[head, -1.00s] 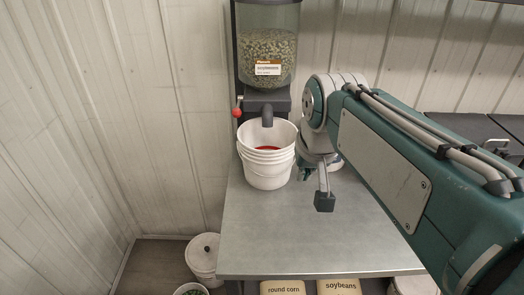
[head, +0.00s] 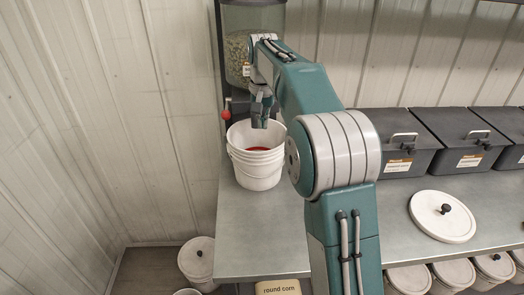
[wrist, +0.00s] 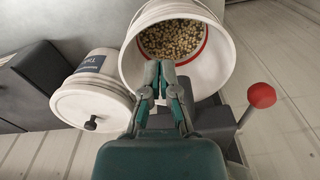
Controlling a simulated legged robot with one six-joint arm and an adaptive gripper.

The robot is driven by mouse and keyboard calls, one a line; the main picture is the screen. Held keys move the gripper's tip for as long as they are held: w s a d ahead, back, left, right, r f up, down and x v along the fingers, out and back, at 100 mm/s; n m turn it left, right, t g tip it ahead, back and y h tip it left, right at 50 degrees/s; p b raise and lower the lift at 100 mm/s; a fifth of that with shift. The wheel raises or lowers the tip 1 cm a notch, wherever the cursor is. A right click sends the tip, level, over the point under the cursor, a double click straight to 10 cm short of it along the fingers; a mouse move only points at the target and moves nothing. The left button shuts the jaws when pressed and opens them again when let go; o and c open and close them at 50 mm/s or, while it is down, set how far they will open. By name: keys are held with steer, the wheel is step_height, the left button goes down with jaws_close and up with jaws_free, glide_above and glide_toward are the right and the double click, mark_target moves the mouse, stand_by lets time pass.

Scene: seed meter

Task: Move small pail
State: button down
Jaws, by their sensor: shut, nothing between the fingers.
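The small white pail (head: 257,168) stands upright and open on the metal table, below the seed dispenser. A red ring shows inside it. In the wrist view, speckled seeds lie inside the pail (wrist: 212,70). My gripper (head: 261,110) is over the pail's far rim, in front of the dispenser. In the wrist view my gripper (wrist: 162,68) overlaps the pail's near rim with its fingers shut and nothing between them. Whether it touches the pail cannot be told. The pail's bail handle cannot be made out clearly.
The seed dispenser (head: 237,60) has a red-knobbed lever (head: 226,114). A lidded white bucket (wrist: 92,95) is beside the pail in the wrist view. Dark bins (head: 400,150) and a white lid (head: 442,215) are on the right. The table's front left is clear.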

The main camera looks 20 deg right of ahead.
mark_target(258, 155)
step_height(258, 155, down, 11)
steer(key=shift+w+r, duration=0.15)
steer(key=shift+w, duration=0.3)
steer(key=shift+s, duration=0.1)
